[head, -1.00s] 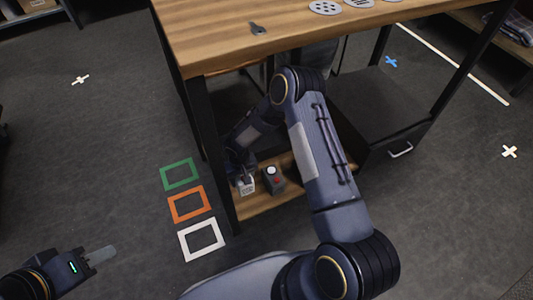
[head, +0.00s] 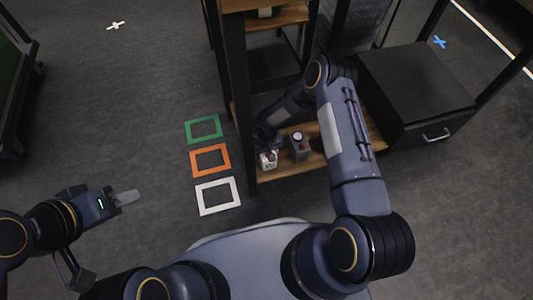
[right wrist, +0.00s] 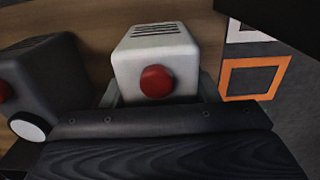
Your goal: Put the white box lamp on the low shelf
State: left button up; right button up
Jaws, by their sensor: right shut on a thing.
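The white box lamp (right wrist: 158,50), a pale box with vent slots and a red button, is between the fingers of my right gripper (right wrist: 158,95) in the right wrist view. In the head view the lamp (head: 268,161) is at the left end of the wooden low shelf (head: 312,164), with my right gripper (head: 264,147) behind it. I cannot tell whether its base rests on the board. My left gripper (head: 126,198) is over the floor at the left, apart from everything; its finger gap is not clear.
A dark grey box (head: 299,148) with a white dome and red button stands close beside the lamp. A black table leg (head: 240,110) is just left of the shelf. A black drawer cabinet (head: 415,95) is to the right. Green, orange and white frames mark the open floor.

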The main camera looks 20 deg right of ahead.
jog(key=o, duration=1.3)
jog(key=shift+f, duration=0.1)
jog(key=shift+r, duration=0.3)
notch_tip(320, 180, up, 12)
jog(key=p, duration=0.6)
jog(key=shift+f, duration=0.15)
